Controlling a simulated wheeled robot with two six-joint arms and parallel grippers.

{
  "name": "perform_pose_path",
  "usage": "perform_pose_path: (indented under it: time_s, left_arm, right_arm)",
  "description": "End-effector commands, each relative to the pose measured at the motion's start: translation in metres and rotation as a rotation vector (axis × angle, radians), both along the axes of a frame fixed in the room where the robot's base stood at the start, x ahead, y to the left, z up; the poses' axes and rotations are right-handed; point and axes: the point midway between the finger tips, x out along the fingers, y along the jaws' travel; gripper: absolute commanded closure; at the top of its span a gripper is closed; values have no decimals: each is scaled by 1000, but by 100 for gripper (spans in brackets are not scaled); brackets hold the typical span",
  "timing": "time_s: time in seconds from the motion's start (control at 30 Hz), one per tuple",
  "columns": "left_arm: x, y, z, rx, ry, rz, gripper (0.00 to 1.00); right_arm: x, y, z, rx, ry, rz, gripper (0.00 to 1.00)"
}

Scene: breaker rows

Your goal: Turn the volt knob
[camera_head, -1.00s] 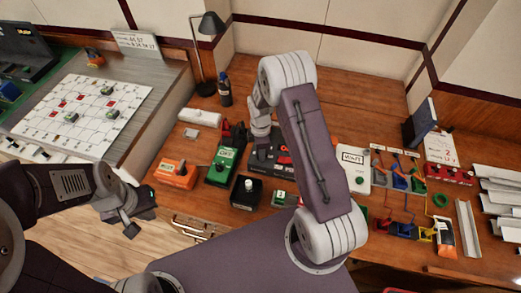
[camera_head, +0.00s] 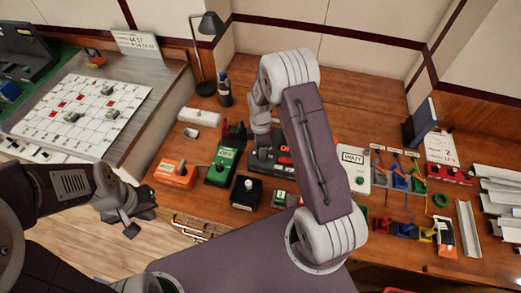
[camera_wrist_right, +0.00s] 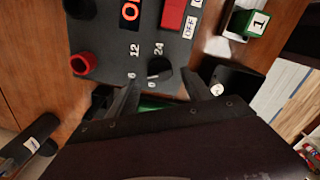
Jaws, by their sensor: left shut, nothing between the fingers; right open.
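The dark power-supply panel (camera_head: 262,164) sits on the wooden bench beneath my right arm, which partly hides it. In the right wrist view the panel (camera_wrist_right: 118,48) shows a round black knob (camera_wrist_right: 159,69) with 6, 12 and 24 printed around it; I take it as the volt knob. My right gripper (camera_wrist_right: 163,90) is open, its two fingers just below the knob in the picture, one on either side. No contact shows. In the head view the right gripper (camera_head: 262,138) is over the panel. My left gripper (camera_head: 133,226) is shut and empty at the lower left, away from the panel.
On the panel are a red terminal (camera_wrist_right: 83,63) and a red switch (camera_wrist_right: 173,14). An orange box (camera_head: 175,173), a green box (camera_head: 222,166) and a black box (camera_head: 246,193) stand left of and in front of it. A white unit (camera_head: 354,170) stands to the right.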

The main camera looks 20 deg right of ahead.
Motion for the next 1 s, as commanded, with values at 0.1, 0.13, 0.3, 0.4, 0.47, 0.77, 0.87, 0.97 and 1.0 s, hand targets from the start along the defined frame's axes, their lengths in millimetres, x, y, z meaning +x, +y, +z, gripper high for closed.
perform_pose_path:
  time_s: [0.1,0.13,0.3,0.4,0.47,0.77,0.87,0.97,1.0]
  left_arm:
    - [0,0,-3,0,0,0,100]
    - [0,0,-4,0,0,0,100]
    - [0,0,-5,0,0,0,100]
    - [0,0,-6,0,0,0,100]
    - [0,0,-6,0,0,0,100]
    - [0,0,-5,0,0,0,100]
    - [0,0,-5,0,0,0,100]
    - [0,0,-5,0,0,0,100]
    - [0,0,-5,0,0,0,100]
  right_arm:
    - [1,0,27,0,-7,0,41]
    - [1,0,34,0,-6,0,41]
    - [1,0,66,0,-4,0,41]
    - [0,0,76,-1,-3,0,41]
    - [0,0,78,0,-2,0,41]
    - [0,0,78,0,0,0,41]
    - [0,0,78,0,0,0,41]
    - [1,1,81,0,-7,4,41]
    - [5,3,88,-1,-25,8,41]
